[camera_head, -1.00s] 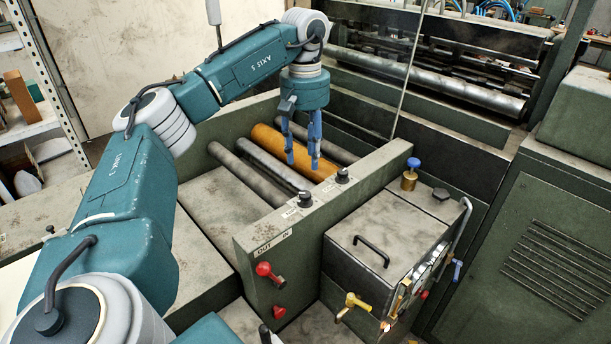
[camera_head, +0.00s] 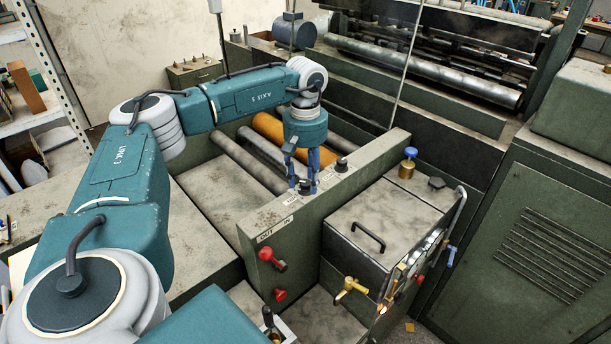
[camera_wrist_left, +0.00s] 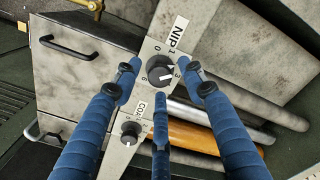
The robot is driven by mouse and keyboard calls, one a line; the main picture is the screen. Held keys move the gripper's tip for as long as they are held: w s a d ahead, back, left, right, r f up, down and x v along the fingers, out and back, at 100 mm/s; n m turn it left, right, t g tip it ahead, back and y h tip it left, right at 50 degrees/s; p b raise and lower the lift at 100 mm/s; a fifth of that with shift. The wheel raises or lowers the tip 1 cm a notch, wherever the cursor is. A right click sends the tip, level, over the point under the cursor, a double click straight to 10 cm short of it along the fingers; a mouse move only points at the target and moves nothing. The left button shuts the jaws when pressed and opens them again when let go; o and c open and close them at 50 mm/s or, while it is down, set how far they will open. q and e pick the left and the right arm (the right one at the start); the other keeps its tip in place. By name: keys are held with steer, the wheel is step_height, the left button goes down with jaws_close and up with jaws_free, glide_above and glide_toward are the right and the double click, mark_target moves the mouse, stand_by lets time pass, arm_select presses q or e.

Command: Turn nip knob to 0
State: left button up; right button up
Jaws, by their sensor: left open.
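The nip knob (camera_wrist_left: 159,68) is a black round knob on a pale dial plate marked NIP with numbers around it. Its white mark appears to point right, away from the 0 at the top of the picture. In the head view the nip knob (camera_head: 305,187) sits on top of the green side wall, partly behind fingers. My left gripper (camera_head: 302,178) points down over it. In the wrist view its blue fingers (camera_wrist_left: 161,84) are spread around the knob, open; contact cannot be told. My right gripper is not in view.
A second black knob (camera_head: 341,165), labelled COAT, stands close by on the same wall (camera_head: 370,160). Rollers, one orange (camera_head: 267,127), lie behind the gripper. A red knob (camera_head: 271,257) and a box with a handle (camera_head: 375,230) are in front.

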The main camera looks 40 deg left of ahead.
arm_select(q)
steer(key=shift+c, duration=0.5)
jaws_close()
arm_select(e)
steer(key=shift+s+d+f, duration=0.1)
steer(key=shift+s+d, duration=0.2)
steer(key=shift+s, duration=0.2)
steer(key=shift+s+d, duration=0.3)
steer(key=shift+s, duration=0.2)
